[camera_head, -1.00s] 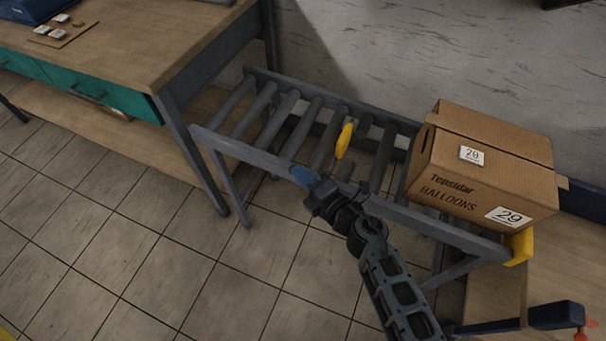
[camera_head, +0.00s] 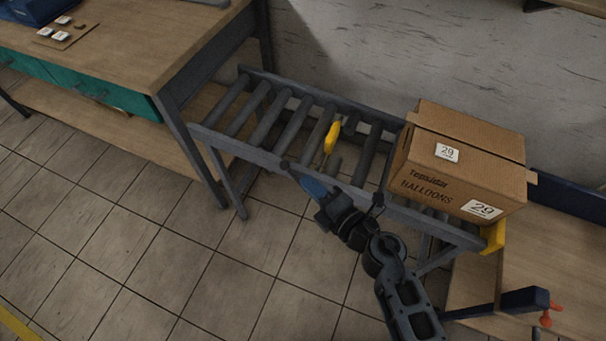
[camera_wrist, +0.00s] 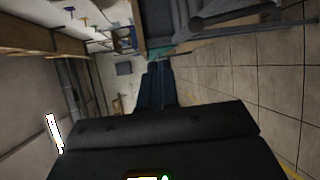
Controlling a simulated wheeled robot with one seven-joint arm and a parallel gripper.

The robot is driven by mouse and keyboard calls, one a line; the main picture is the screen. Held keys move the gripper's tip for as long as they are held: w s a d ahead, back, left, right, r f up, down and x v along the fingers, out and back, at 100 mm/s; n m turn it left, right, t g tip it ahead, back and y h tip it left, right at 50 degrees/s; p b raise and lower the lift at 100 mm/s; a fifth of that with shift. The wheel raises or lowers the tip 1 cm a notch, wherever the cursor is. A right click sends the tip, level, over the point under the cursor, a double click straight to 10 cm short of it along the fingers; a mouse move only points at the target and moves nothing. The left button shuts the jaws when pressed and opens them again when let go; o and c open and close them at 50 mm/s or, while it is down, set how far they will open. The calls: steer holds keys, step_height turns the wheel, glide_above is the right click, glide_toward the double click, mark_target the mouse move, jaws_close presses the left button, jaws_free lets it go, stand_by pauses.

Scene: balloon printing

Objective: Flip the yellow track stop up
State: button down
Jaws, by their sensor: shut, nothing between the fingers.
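The yellow track stop (camera_head: 332,138) stands between the rollers near the middle of the roller track (camera_head: 228,139). It leans slightly, with a thin darker stem below it. My gripper (camera_head: 290,168) is shut and empty at the track's front rail, to the left of and nearer than the stop. Its blue part and dark tip overlap the rail in the head view; I cannot tell whether they touch it. In the wrist view the dark fingers (camera_wrist: 158,85) are together, and the stop is not visible there.
A cardboard balloon box (camera_head: 465,165) sits on the track's right part. Another yellow piece (camera_head: 494,236) is at the track's right end. A wooden table (camera_head: 130,50) adjoins on the left, a wooden surface (camera_head: 560,262) on the right. The tiled floor in front is open.

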steer(key=shift+s+d+r, duration=0.6)
steer(key=shift+s+r, duration=0.15)
steer(key=shift+s, duration=0.15)
steer(key=shift+s, duration=0.1)
steer(key=s+d+r+m+h, duration=0.3)
steer(key=s+d+r+m, duration=0.3)
steer(key=s, duration=0.5)
steer(key=s+d+r+m+t+h, duration=0.1)
steer(key=s+d+r+m+h, duration=0.2)
steer(key=s+d+r+m, duration=0.3)
steer(key=s+d+r+m+t+h+b, duration=0.1)
steer(key=s+d+r+m+h, duration=0.3)
steer(key=s+m, duration=1)
step_height(320, 180, up, 2)
steer(key=shift+s+d+r, duration=0.1)
steer(key=shift+s+d, duration=0.8)
steer(key=shift+s, duration=0.2)
